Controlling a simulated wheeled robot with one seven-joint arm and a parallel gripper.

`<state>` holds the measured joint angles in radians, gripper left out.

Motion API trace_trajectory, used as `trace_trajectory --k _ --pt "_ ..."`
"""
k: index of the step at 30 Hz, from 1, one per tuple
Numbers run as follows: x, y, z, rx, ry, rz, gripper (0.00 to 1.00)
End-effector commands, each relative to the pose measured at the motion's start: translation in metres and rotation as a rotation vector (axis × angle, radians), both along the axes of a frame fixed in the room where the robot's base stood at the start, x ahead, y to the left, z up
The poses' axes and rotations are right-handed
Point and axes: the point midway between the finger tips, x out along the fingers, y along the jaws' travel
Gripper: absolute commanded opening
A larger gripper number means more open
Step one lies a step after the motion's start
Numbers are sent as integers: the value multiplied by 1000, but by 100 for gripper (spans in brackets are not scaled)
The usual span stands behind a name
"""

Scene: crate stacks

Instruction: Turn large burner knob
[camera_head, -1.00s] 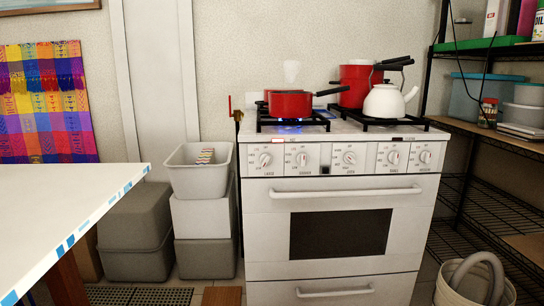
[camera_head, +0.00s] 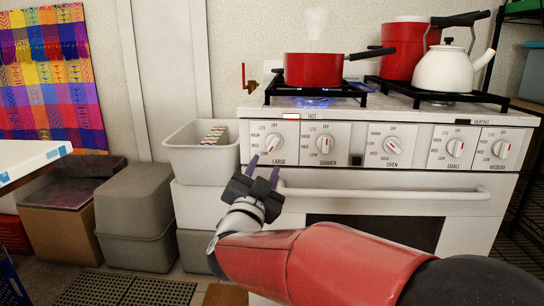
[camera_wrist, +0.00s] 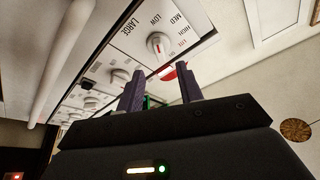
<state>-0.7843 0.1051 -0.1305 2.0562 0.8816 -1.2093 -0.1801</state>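The large burner knob (camera_head: 272,143) is the leftmost white dial on the stove's front panel, above the label LARGE. Its red mark points to the lower left. My gripper (camera_head: 265,166) is just below it in the head view, with its two fingers apart and pointing up toward the panel. In the wrist view the large knob (camera_wrist: 159,45) shows beyond the gap between the open fingertips (camera_wrist: 159,76). The gripper looks empty and apart from the knob. A blue flame (camera_head: 312,101) burns under the red pot (camera_head: 313,70).
The simmer knob (camera_head: 325,144) is next to the large one. The oven handle (camera_head: 385,193) runs across just right of my gripper. Grey bins (camera_head: 200,160) stand close on the left. A white kettle (camera_head: 446,70) and a red stockpot (camera_head: 405,48) sit on the right burners.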

Motion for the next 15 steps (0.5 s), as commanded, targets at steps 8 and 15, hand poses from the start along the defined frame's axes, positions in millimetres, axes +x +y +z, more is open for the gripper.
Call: trace_trajectory --k 8,15 --pt "19 -4 8 5 -28 -39 36" --pt "54 -12 20 4 -28 -37 36"
